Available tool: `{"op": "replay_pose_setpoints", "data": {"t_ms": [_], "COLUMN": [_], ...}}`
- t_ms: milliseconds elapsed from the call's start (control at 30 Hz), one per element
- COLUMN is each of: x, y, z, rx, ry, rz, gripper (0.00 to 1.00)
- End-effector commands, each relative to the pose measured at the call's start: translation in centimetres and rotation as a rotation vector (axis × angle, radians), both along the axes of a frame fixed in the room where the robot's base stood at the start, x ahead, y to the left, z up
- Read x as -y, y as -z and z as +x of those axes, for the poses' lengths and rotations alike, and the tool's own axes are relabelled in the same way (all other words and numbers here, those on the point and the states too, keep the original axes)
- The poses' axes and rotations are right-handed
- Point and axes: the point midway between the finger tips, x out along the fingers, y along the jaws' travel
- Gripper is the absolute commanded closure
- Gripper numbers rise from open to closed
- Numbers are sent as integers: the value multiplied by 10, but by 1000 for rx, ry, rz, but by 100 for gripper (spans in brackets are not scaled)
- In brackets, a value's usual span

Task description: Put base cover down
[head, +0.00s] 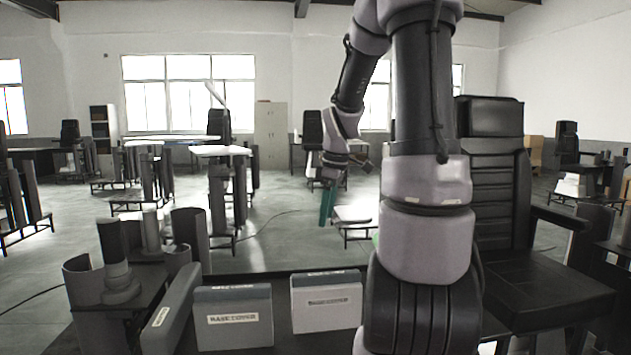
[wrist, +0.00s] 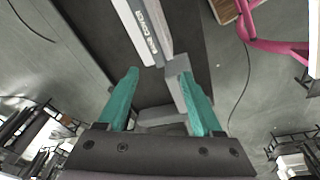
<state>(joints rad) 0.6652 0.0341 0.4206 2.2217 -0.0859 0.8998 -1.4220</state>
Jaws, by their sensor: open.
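Two upright grey box-like base covers with white labels stand on the dark surface in the head view, one in the middle (head: 232,318) and one to its right (head: 326,300). A third labelled grey panel (head: 172,308) leans at the left. My gripper (head: 327,207) has teal fingers and hangs beyond the covers, partly hidden by my arm. In the wrist view its fingers (wrist: 157,68) are apart. A labelled panel (wrist: 139,30) lies ahead of the fingertips. A grey piece (wrist: 181,88) shows by the right finger; I cannot tell whether they touch.
Dark cylindrical parts (head: 117,262) stand at the left of the surface. A black column with a seat (head: 490,180) is at the right. Several workstations fill the room behind. A pink curved object (wrist: 262,40) is at the upper right of the wrist view.

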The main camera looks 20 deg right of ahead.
Motion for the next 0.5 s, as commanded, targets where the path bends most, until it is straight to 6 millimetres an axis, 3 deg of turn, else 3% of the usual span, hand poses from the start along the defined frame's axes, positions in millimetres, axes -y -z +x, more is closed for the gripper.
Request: {"op": "replay_pose_setpoints", "data": {"t_ms": [100,300,500], "x": [-34,-78,-105], "y": [-42,-97,-128], "z": [-25,-78,-128], "rx": [75,215,269], "ry": [238,658,970], "rz": [-11,133,381], "gripper": [33,33,33]}}
